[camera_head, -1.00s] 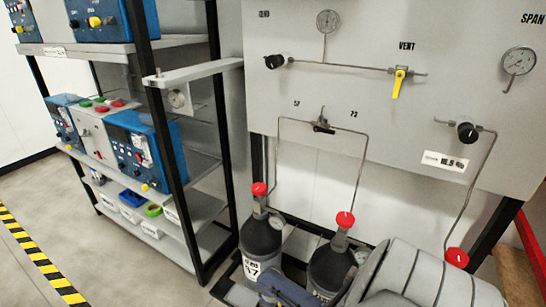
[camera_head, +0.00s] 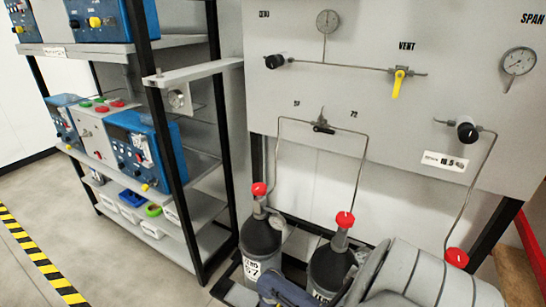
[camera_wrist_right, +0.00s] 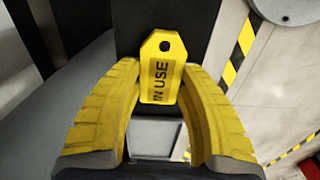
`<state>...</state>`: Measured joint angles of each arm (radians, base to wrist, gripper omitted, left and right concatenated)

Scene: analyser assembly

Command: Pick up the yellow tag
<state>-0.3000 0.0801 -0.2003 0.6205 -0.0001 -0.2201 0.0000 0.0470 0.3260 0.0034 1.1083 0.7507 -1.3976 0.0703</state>
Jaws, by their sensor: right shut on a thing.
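The yellow tag (camera_wrist_right: 160,72) shows in the right wrist view, upright, with "IN USE" in dark letters and a dark hole near its top. My right gripper (camera_wrist_right: 160,85) has its two yellow ridged fingers at the tag's left and right edges and is shut on it. A dark upright surface stands behind the tag; I cannot tell whether the tag touches it. The tag is not discernible in the head view, where grey arm parts of mine fill the bottom right. My left gripper is not in view.
Two dark gas cylinders (camera_head: 262,240) with red caps stand below a grey gauge panel (camera_head: 300,90) with thin tubing. A shelf rack (camera_head: 115,48) with blue instruments stands at the left. Floor (camera_head: 120,260) is open at the lower left, beside yellow-black tape (camera_head: 40,262).

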